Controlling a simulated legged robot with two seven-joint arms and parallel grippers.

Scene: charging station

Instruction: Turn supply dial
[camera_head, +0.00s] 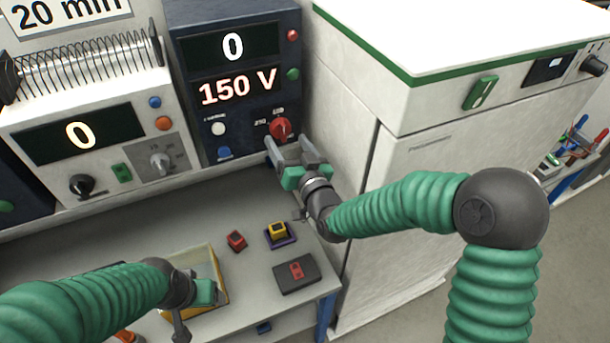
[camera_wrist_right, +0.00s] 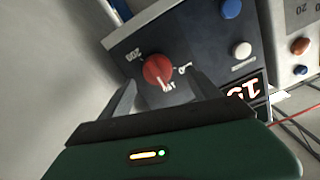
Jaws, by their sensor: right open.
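The red supply dial (camera_head: 280,128) is on the lower right of the dark blue supply unit (camera_head: 184,50), whose displays read 0 and 150 V. The dial also shows in the right wrist view (camera_wrist_right: 158,70), with a pale pointer mark and printed numbers around it. My right gripper (camera_head: 291,145) is open just in front of and below the dial. In the right wrist view the dial appears between the two grey fingers, with no clear contact. My left gripper (camera_head: 195,310) is low at the left, over a yellow-rimmed tray (camera_head: 222,277); its fingers are not clear.
A grey-white unit (camera_head: 98,110) with a display and knobs stands left of the supply. A tall white cabinet (camera_head: 400,200) is close on the right.

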